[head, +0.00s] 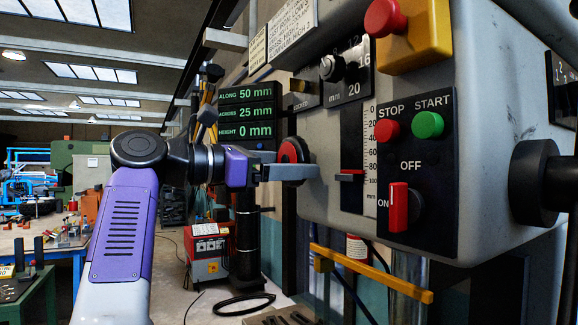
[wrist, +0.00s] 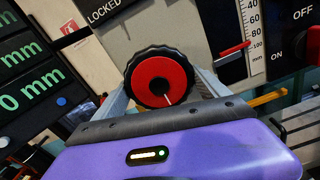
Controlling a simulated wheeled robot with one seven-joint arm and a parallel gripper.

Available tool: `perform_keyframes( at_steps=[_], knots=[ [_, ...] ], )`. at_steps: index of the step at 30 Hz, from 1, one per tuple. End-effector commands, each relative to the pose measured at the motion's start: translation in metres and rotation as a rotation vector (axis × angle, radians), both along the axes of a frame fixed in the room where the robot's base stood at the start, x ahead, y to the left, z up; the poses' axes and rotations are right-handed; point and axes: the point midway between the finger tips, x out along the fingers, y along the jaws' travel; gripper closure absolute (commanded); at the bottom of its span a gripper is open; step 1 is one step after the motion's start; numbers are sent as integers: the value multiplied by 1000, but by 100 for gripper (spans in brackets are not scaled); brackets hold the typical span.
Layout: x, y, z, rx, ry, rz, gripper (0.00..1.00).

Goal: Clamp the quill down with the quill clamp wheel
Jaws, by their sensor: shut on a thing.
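The quill clamp wheel (head: 291,152) is black and ribbed with a red face, on the left side of the grey machine head. In the wrist view the wheel (wrist: 153,78) sits between my two grey fingers, with a white mark on its red face toward the lower right. My gripper (head: 297,172) is shut on the wheel, and its near finger hides the wheel's lower part in the head view. The quill itself cannot be clearly made out. A sign reading LOCKED (wrist: 104,13) is above and left of the wheel in the wrist view.
A control panel (head: 412,170) with stop and start buttons and a red on/off switch is right of the wheel. A depth scale (head: 369,158) with a red pointer lies between. A yellow bar (head: 373,272) runs below the head. A digital readout (head: 247,113) stands behind my gripper.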

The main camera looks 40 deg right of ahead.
Motion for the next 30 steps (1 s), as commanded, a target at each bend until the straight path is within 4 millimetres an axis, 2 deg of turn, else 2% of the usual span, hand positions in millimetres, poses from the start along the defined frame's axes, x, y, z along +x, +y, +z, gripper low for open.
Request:
perform_keyframes(
  at_steps=[17,18,19,26,30],
  knots=[
    [0,0,-4,2,-28,-1,56],
    [0,0,-4,1,-28,-2,8],
    [0,0,-4,1,-28,-2,2],
    [0,0,-2,-2,-28,0,0],
    [2,8,-1,-3,-28,2,0]
  ],
)
